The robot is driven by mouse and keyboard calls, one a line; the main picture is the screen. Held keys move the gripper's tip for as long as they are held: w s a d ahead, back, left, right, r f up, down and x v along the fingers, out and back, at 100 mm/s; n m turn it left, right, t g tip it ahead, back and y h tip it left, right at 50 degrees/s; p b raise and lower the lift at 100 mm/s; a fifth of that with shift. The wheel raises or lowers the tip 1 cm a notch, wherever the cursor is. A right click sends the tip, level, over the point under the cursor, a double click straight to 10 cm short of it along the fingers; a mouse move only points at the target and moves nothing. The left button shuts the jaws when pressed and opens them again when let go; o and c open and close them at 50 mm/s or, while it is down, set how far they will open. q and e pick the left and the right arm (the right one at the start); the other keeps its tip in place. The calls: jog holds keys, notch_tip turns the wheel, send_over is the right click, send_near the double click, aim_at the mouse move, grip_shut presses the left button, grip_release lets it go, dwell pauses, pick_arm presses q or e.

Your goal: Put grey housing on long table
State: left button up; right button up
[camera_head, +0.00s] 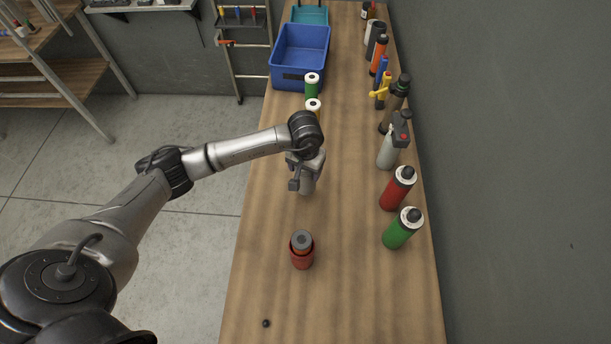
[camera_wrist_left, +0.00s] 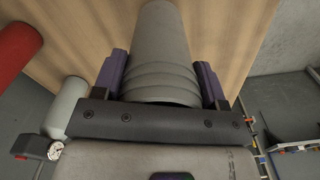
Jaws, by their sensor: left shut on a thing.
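The grey housing is a ribbed grey cylinder, seen in the wrist view (camera_wrist_left: 163,45) between the two fingers. My left gripper (camera_head: 305,176) is shut on it above the long table (camera_head: 335,290), around the table's middle. In the head view only the lower part of the housing (camera_head: 307,187) shows below the gripper; the rest is hidden by the gripper. I cannot tell whether its lower end touches the wood. My right gripper is not in view.
Bottles, including a green one (camera_head: 397,232), line the wall side. A blue bin (camera_head: 300,57) stands farther back.

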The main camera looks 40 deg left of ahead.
pick_arm(q)
notch_tip(320, 180, down, 4)
jog(key=shift+r+b, duration=0.15)
jog(key=shift+b, duration=0.75)
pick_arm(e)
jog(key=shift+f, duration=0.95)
pick_arm(q)
jog(key=shift+f, duration=0.2)
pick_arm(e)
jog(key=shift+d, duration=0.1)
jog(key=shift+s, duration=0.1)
pick_arm(q)
jog(key=shift+r, duration=0.1)
jog(key=shift+f, duration=0.25)
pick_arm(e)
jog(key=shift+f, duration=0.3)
pick_arm(q)
jog(key=o, duration=1)
jog(key=shift+r, duration=0.1)
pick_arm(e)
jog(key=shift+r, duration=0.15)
